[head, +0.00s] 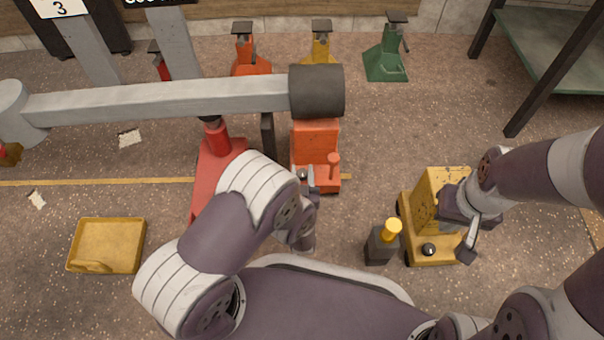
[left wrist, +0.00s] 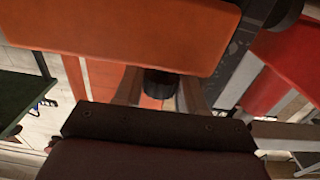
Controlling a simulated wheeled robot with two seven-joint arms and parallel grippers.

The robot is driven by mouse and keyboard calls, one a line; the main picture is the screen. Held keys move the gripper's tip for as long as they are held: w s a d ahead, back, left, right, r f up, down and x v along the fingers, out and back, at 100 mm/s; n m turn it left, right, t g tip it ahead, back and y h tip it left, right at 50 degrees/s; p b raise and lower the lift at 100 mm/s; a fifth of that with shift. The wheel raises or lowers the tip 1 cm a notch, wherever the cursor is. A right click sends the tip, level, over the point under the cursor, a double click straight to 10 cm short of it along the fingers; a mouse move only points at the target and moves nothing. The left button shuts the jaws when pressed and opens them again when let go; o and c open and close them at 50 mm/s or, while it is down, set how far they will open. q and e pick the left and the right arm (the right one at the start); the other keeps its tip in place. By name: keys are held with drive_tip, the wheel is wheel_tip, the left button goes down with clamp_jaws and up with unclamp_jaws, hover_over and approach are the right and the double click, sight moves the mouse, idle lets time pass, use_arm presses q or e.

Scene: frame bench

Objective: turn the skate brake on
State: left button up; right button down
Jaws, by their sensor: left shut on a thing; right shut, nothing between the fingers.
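An orange skate (head: 315,140) stands under the end of a thick grey beam, with a red upright peg (head: 333,162) on its front step. My left gripper (head: 306,182) is at the skate's front edge, shut on a small dark ribbed knob, which shows between the fingers in the left wrist view (left wrist: 159,83). The orange body (left wrist: 130,30) fills the top of that view. The knob's turn position cannot be told. My right gripper (head: 468,246) is shut and empty, at the right side of a yellow unit (head: 440,190) with a black knob (head: 429,249).
The grey beam (head: 160,102) crosses above the skate and ends in a dark roller (head: 316,91). A red stand (head: 213,165) is close on the left. A dark block with a yellow cap (head: 383,243) and a yellow tray (head: 108,243) are on the floor. Several jacks stand behind.

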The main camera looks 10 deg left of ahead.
use_arm(q)
drive_tip(key=n+g+y+b, duration=0.1)
drive_tip(key=y, duration=0.1)
drive_tip(key=n+g+y+b, duration=0.1)
drive_tip(key=n+y, duration=0.1)
drive_tip(key=n+g+y+b, duration=0.1)
drive_tip(key=y, duration=0.1)
drive_tip(key=shift+d+f, duration=0.1)
drive_tip(key=shift+f, duration=0.15)
drive_tip(key=n+g+y+b, duration=0.3)
drive_tip(key=shift+r+n+g+y+b, duration=0.25)
drive_tip(key=shift+n+g+y+b, duration=0.35)
drive_tip(key=shift+n+g+y, duration=0.25)
drive_tip(key=o, duration=0.9)
drive_tip(key=shift+r, duration=0.1)
